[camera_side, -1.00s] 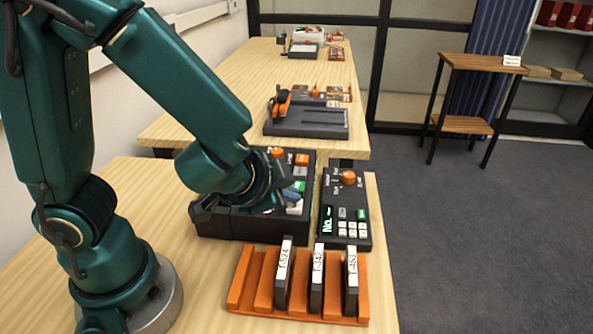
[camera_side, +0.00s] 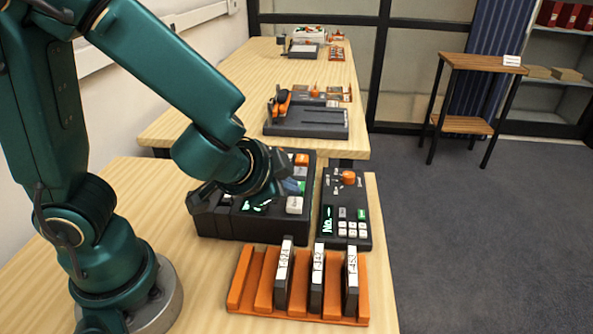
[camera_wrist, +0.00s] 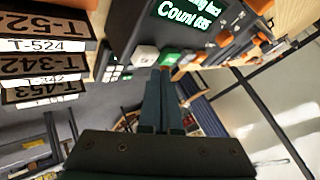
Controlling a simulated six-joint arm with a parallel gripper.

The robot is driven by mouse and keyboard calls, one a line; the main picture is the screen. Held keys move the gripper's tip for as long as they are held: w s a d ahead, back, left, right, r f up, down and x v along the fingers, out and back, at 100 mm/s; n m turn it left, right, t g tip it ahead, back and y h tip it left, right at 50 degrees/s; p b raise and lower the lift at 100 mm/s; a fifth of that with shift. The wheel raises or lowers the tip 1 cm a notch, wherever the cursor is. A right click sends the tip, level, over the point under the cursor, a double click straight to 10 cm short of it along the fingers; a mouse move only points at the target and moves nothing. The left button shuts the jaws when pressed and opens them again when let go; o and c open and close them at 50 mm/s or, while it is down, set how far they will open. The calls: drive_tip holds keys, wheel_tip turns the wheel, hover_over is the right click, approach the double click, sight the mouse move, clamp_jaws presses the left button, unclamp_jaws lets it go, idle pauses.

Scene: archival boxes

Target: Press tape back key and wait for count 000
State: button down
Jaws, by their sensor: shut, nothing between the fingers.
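The dark tape machine (camera_side: 222,222) stands on the near table, partly hidden by my arm. In the wrist view its lit green display (camera_wrist: 187,18) reads "Count" with a number that looks like 695 but is blurred. A white key (camera_wrist: 146,55) and a green key (camera_wrist: 170,57) sit below the display; the white key also shows in the side view (camera_side: 294,206). I cannot read which is the tape back key. My gripper (camera_wrist: 164,72) is shut and empty, its fingertips close to these keys. I cannot tell whether they touch one. It also shows in the side view (camera_side: 292,187).
An orange rack (camera_side: 240,279) with cassettes labelled T-524, T-342 and T-453 stands in front of the machine. A keypad unit (camera_side: 360,236) with an orange knob stands to its right. Another dark device (camera_side: 305,122) is on the table behind.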

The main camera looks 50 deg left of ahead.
sight(289, 205)
drive_tip(key=shift+r, duration=2.5)
drive_tip(key=shift+a, duration=0.1)
drive_tip(key=s+a+r+n+g, duration=0.1)
drive_tip(key=s+a+r+n, duration=0.2)
drive_tip(key=s+a+n, duration=0.2)
drive_tip(key=s+d+f+g+h, duration=0.2)
drive_tip(key=s+d+h, duration=0.1)
drive_tip(key=s+d, duration=0.2)
drive_tip(key=shift+s+d, duration=0.25)
drive_tip(key=shift+s, duration=0.55)
